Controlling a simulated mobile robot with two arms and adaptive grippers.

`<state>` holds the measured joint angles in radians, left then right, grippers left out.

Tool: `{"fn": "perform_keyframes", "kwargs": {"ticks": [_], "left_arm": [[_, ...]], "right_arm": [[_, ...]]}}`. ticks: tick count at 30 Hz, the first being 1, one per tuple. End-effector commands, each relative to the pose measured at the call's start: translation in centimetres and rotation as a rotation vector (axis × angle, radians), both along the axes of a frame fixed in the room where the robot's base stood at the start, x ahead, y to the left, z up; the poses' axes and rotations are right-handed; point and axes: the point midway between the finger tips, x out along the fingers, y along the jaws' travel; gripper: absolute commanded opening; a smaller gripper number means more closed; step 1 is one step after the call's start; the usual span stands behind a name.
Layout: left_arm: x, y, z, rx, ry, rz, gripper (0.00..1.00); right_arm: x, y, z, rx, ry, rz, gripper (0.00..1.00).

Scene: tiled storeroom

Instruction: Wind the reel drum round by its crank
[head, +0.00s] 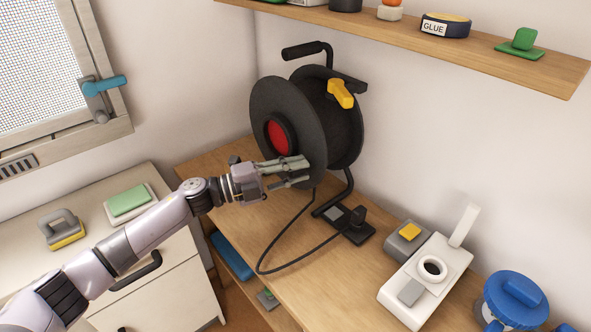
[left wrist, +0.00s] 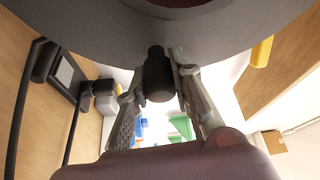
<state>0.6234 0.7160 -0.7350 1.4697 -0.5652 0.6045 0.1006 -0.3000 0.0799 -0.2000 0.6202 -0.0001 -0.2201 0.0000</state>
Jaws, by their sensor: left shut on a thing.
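The cable reel stands on the wooden bench, with a dark grey drum (head: 295,105) and a red hub (head: 278,137) on its near face. My left gripper (head: 303,171) reaches the lower edge of the near disc from the left. In the left wrist view the black crank knob (left wrist: 158,80) sits between the two fingers, and the gripper is shut on it. The disc rim (left wrist: 100,38) fills the top of that view. My right gripper is not in view.
A black cable (head: 270,255) loops from the reel over the bench (head: 300,280) to a plug block (head: 350,228). A yellow lever (head: 341,93) is on the reel. A white device (head: 425,285) and a blue item (head: 512,297) stand right. A shelf (head: 440,45) hangs above.

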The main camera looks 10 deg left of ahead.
Motion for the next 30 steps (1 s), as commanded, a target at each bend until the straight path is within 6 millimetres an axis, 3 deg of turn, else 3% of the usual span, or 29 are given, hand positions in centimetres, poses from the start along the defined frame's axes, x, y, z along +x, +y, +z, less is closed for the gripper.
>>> {"fn": "perform_keyframes", "kwargs": {"ticks": [6,7,16,25,30], "left_arm": [[-0.1,-0.1,-0.3,0.001,0.006,-0.002,0.0],[-0.1,-0.1,-0.3,0.001,0.006,-0.002,0.22],[0.0,0.0,-0.1,0.0,0.004,-0.001,0.42],[-0.1,0.1,-0.1,-0.001,0.002,0.0,0.42],[-0.9,1.6,-0.3,0.001,0.004,0.002,0.42]], "right_arm": [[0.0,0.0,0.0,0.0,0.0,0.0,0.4],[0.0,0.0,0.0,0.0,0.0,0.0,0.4],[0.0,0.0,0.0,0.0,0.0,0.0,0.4],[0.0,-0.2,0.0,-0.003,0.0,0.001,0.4],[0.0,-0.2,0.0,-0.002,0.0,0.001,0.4]]}}
